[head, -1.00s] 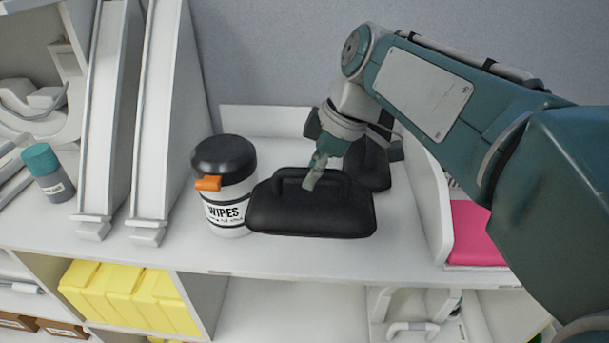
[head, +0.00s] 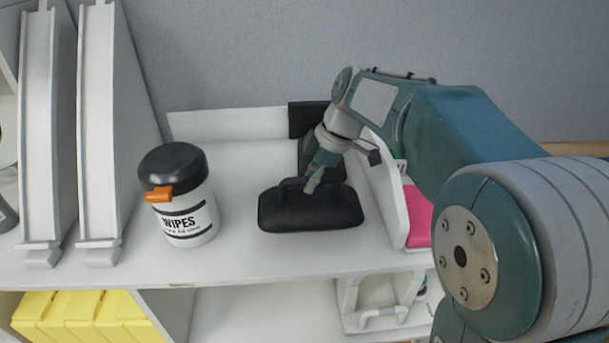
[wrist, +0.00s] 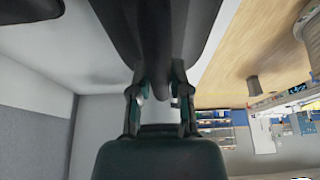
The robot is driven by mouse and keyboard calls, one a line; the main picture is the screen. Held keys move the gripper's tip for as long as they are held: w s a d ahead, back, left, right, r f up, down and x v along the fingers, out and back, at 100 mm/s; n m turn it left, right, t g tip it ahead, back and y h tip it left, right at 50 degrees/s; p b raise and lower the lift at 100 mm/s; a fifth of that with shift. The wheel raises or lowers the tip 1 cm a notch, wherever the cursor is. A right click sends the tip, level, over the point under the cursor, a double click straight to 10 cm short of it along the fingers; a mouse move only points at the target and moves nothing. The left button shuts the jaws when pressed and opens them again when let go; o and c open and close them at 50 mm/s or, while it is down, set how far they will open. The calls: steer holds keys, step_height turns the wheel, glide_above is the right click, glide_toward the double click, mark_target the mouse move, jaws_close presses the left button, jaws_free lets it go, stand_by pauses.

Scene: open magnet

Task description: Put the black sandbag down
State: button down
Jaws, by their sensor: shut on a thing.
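The black sandbag (head: 312,210) is a flat, padded black bag with a handle on top. In the head view it is at or just above the white shelf top (head: 235,262), right of the wipes tub; I cannot tell if it touches the surface. My gripper (head: 313,183) is shut on its handle from above. In the wrist view the dark sandbag (wrist: 205,25) fills the top middle, and its handle (wrist: 158,70) runs between the fingers (wrist: 160,95).
A white wipes tub (head: 187,217) with a black lid and orange tab stands left of the sandbag. Another black object (head: 305,120) is behind it. A white divider (head: 388,200) and pink item (head: 417,217) are on the right. White ramps (head: 100,130) stand at left.

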mark_target(312, 196)
steer(key=shift+w+d+f, duration=0.1)
steer(key=shift+f, duration=1.45)
steer(key=c, duration=0.6)
jaws_free()
steer(key=shift+f, duration=0.1)
steer(key=v, duration=1.1)
steer(key=shift+d, duration=0.1)
steer(key=shift+d+r, duration=0.15)
steer(key=shift+r, duration=0.3)
steer(key=s+d+f+m+t+h, duration=0.1)
steer(key=s+f+m+t, duration=0.1)
steer(key=s+m, duration=0.4)
steer(key=s+d+f+m+t+h, duration=0.1)
steer(key=s+f+m, duration=0.3)
steer(key=s, duration=0.5)
steer(key=s+d+f+m+t+h, duration=0.2)
steer(key=s+d+f+m, duration=0.1)
steer(key=s+m, duration=0.4)
steer(key=shift+s+f+m+t, duration=0.15)
steer(key=shift+m+t, duration=0.15)
steer(key=shift+m, duration=0.2)
